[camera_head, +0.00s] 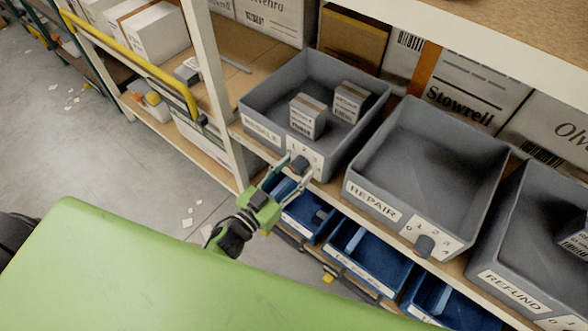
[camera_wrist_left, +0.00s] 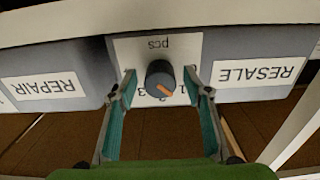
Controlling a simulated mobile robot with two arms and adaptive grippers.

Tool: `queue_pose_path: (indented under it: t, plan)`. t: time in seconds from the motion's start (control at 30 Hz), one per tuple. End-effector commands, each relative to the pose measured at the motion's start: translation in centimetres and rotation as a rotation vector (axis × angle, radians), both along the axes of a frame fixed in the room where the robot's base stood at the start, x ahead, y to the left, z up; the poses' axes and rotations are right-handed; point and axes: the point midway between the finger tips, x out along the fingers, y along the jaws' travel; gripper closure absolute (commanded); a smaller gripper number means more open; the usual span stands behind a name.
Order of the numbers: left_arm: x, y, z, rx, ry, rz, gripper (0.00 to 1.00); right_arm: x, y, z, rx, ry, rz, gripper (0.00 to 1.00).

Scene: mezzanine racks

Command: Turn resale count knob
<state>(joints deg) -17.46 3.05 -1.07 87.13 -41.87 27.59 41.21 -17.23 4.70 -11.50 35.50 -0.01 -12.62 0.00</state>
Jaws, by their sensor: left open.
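The resale count knob (camera_wrist_left: 160,78) is a dark grey round dial with an orange pointer on a white plate marked "pcs" and numbers. The wrist view shows it upside down, with the pointer towards the numbers at lower right. The plate is on the front of the grey RESALE bin (camera_head: 262,96), which holds two small boxes. My left gripper (camera_head: 296,172) is at the bin front; in the wrist view its open fingers (camera_wrist_left: 160,92) stand either side of the knob with gaps. In the head view the gripper partly hides the knob. My right gripper is not in view.
The grey REPAIR bin (camera_head: 374,205) with its own knob (camera_head: 425,246) and the REFUND bin (camera_head: 507,286) stand to the right. Blue bins (camera_head: 369,258) sit on the shelf below. A white rack post (camera_head: 212,80) stands close left of the RESALE bin.

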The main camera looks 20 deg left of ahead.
Motion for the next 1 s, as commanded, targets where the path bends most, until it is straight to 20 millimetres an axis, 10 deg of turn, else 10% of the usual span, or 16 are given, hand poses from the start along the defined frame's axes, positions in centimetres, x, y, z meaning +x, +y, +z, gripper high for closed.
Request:
queue_pose_path:
  t: [0.17, 0.33, 1.0]
  plan:
    - [-0.02, 0.0, -0.03, 0.0, 0.0, 0.0, 0.55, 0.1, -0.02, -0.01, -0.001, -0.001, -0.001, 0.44]
    - [-0.04, 0.01, -0.02, 0.0, 0.0, 0.0, 0.93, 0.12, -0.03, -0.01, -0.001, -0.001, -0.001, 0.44]
    - [-0.02, 0.11, -0.07, 0.22, -0.08, 0.0, 0.93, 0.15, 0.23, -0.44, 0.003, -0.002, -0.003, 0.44]
